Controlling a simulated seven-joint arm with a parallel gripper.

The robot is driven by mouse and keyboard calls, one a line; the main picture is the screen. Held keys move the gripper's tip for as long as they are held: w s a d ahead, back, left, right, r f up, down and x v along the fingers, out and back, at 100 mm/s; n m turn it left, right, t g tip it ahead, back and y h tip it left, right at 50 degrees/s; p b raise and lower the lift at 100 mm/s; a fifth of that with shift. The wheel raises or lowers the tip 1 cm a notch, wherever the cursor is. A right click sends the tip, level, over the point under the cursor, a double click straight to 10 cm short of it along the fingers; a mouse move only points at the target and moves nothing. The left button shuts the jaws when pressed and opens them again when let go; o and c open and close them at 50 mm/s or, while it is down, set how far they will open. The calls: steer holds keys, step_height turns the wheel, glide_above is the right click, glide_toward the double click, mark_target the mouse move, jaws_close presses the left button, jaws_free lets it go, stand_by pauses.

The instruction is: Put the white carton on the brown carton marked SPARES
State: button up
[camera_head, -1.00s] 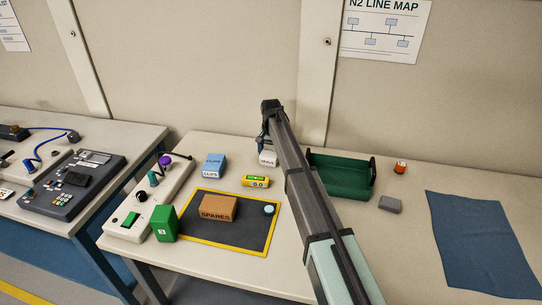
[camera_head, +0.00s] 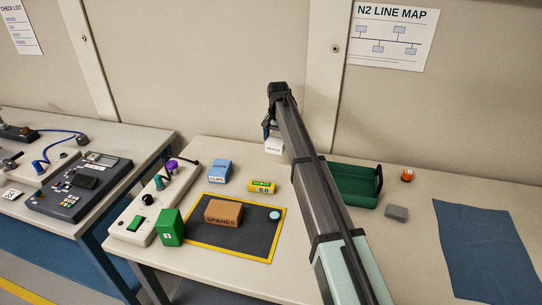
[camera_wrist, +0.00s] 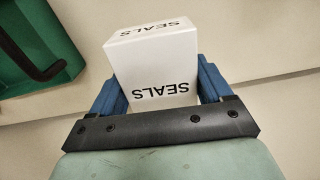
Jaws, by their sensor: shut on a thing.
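The white carton (camera_head: 273,147) is marked SEALS. In the wrist view the white carton (camera_wrist: 155,65) sits between the two blue fingers of my gripper (camera_wrist: 160,85), which is shut on it. In the head view my gripper (camera_head: 268,132) is at the back of the table, and the carton appears held above the surface. My arm hides part of the gripper. The brown carton marked SPARES (camera_head: 224,212) lies on the dark mat with a yellow border (camera_head: 250,242), nearer the front and left of my gripper.
A blue carton (camera_head: 220,168), a yellow-green device (camera_head: 261,187) and a green box (camera_head: 171,228) stand around the mat. A pale disc (camera_head: 275,214) lies on it. A green tray (camera_head: 354,199), grey block (camera_head: 397,213), orange item (camera_head: 407,175) and blue cloth (camera_head: 487,248) are to the right.

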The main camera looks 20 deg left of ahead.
steer(key=s+a+r+n, duration=0.2)
steer(key=s+a+r, duration=0.1)
steer(key=s+a, duration=0.55)
steer(key=r+m, duration=0.1)
steer(key=r, duration=0.1)
glide_above(223, 208)
steer(key=shift+f, duration=4.5)
steer(key=shift+f, duration=0.1)
steer(key=o, duration=1)
